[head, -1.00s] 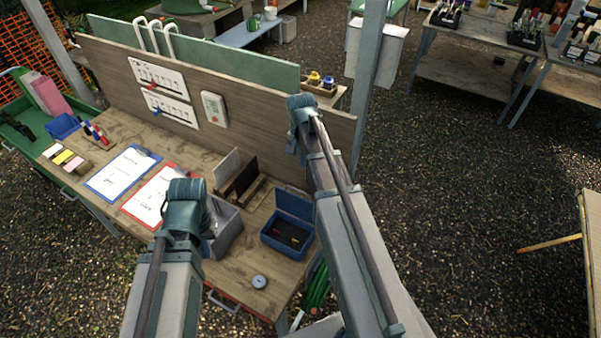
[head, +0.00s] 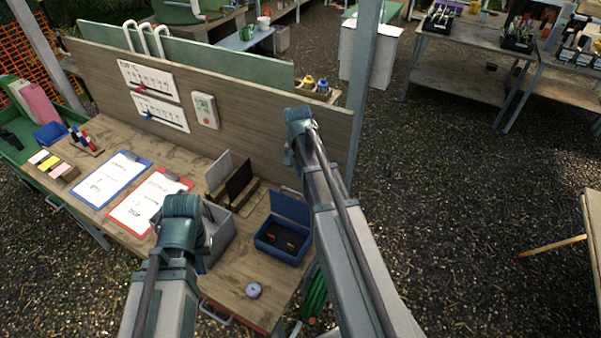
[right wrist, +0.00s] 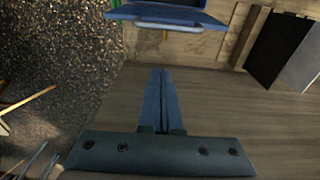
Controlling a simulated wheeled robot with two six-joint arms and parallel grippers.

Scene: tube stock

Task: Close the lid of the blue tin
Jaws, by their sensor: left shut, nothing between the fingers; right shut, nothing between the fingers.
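The blue tin (head: 280,247) stands near the right end of the bench. Its lid (head: 290,208) is raised, tilted up at the back. A few small red and yellow items lie on the dark floor inside it. In the right wrist view, a blue part of the tin with a pale handle (right wrist: 168,25) shows at the top edge. My right gripper (right wrist: 161,73) is shut and empty, apart from the tin. In the head view it is mostly hidden behind its wrist. My left gripper (head: 202,250) is shut, left of the tin, partly hidden by its own wrist.
A grey bin (head: 222,232) stands left of the tin, partly behind my left arm. Dark and pale upright panels (head: 238,183) stand behind it. A small grey disc (head: 254,290) lies in front of the tin. A wooden backboard (head: 245,130) rises behind the bench.

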